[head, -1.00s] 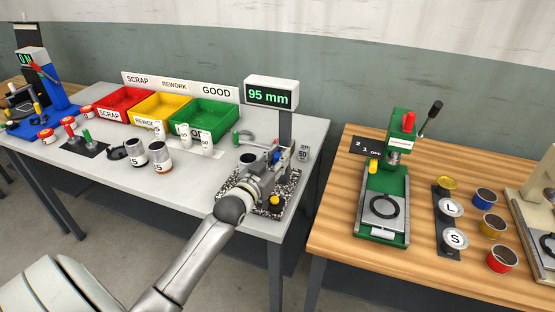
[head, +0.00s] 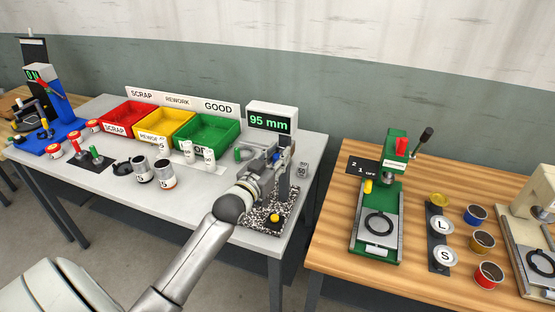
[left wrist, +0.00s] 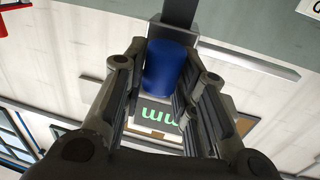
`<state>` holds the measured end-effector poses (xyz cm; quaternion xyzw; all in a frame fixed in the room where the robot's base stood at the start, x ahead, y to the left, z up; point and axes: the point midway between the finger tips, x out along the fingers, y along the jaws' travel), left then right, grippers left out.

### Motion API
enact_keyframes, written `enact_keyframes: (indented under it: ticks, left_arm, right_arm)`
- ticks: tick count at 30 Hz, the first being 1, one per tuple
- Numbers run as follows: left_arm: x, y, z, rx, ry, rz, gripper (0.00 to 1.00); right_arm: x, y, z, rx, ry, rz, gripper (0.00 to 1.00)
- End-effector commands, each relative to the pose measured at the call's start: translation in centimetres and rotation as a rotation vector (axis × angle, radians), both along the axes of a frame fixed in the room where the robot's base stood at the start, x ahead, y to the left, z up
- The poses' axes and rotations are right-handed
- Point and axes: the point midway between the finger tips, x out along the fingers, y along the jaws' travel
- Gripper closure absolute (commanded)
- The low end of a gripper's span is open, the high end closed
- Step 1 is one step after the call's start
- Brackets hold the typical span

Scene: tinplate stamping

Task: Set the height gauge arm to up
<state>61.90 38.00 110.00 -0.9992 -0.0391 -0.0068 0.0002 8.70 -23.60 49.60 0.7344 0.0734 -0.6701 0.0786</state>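The height gauge stands at the right end of the grey table, with a speckled base (head: 262,224), a dark post (head: 284,180) and a display (head: 271,120) reading 95 mm. Its blue knob (head: 281,160) shows beside the post. My left gripper (head: 272,158) is at the post, above the base. In the left wrist view the blue knob (left wrist: 166,68) sits between the two fingers, which appear closed against both its sides. The gauge arm itself is mostly hidden behind my gripper. My right gripper is not in view.
Red (head: 128,116), yellow (head: 165,128) and green (head: 208,133) bins stand behind the gauge's left. Several cans stand left of my arm. A green press (head: 379,215) stands on the wooden table, across a gap.

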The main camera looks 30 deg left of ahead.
Motion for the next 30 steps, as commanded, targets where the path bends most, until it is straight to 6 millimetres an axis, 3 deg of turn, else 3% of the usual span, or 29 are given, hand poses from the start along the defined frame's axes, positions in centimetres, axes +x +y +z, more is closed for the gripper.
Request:
enact_keyframes:
  ticks: [4, 17, 30]
  left_arm:
    - [0.0, 0.0, -0.2, 0.000, 0.006, 0.000, 0.54]
    - [-0.8, -0.1, -0.6, -0.001, 0.013, -0.001, 0.54]
    - [-7.7, -0.7, -0.6, -0.002, 0.014, -0.001, 0.54]
  right_arm:
    - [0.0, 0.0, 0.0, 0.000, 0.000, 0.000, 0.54]
    - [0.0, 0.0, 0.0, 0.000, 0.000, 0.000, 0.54]
    - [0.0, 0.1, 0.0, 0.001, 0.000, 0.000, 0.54]
